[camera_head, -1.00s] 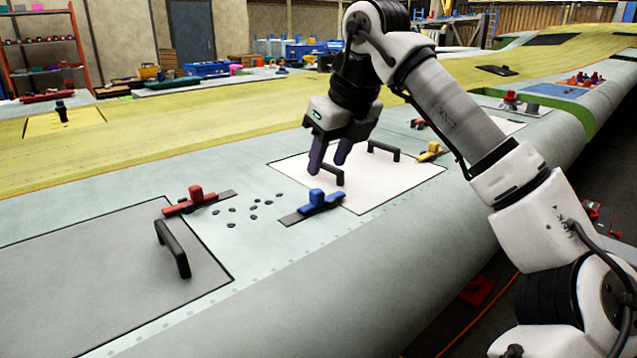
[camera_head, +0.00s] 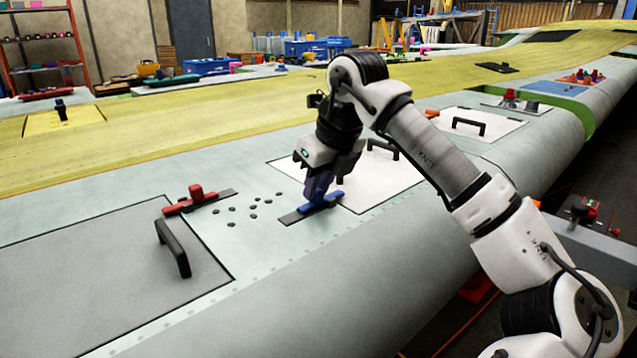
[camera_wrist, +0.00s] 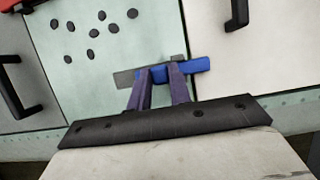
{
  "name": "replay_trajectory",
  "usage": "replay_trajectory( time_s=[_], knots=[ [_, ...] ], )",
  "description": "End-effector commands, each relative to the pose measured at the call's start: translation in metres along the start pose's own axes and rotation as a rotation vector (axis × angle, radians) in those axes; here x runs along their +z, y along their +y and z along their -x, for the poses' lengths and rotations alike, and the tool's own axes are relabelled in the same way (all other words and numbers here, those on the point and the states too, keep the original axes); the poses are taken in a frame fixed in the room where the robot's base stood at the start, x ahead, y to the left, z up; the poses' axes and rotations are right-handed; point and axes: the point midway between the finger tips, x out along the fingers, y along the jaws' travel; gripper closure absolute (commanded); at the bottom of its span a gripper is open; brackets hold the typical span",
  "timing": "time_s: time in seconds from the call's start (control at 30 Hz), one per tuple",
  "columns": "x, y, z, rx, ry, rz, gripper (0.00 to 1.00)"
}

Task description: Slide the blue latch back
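The blue latch (camera_head: 333,199) lies on the wing skin with its slide bar reaching onto the edge of the white panel (camera_head: 392,184). A grey strip (camera_head: 290,218) extends from its left end. My gripper (camera_head: 316,194) is down at the latch, pointing downward. In the wrist view, the two purple fingers of my gripper (camera_wrist: 159,76) stand close on either side of the latch's raised knob and look shut on it. The blue bar (camera_wrist: 197,65) extends to the right past the fingers. The knob is mostly hidden by the fingers in the head view.
A red latch (camera_head: 196,197) and a grey panel (camera_head: 110,255) with a black handle (camera_head: 173,249) lie to the left. Several dark loose pieces (camera_head: 252,214) lie between the latches. The white panel's far black handle (camera_head: 382,147) stands just behind my gripper.

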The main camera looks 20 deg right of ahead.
Motion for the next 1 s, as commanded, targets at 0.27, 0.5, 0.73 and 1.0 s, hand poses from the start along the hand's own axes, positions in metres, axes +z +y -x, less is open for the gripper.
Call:
replay_trajectory(
  time_s=[0.27, 0.5, 0.73, 1.0],
  knots=[
    [0.000, 0.000, 0.000, 0.000, 0.000, 0.000, 1.00],
    [0.000, 0.023, -0.002, -0.003, -0.001, 0.004, 1.00],
    [0.000, 0.041, 0.000, 0.002, 0.000, 0.002, 1.00],
    [0.000, 0.041, 0.000, 0.002, 0.002, 0.003, 0.64]
  ],
)
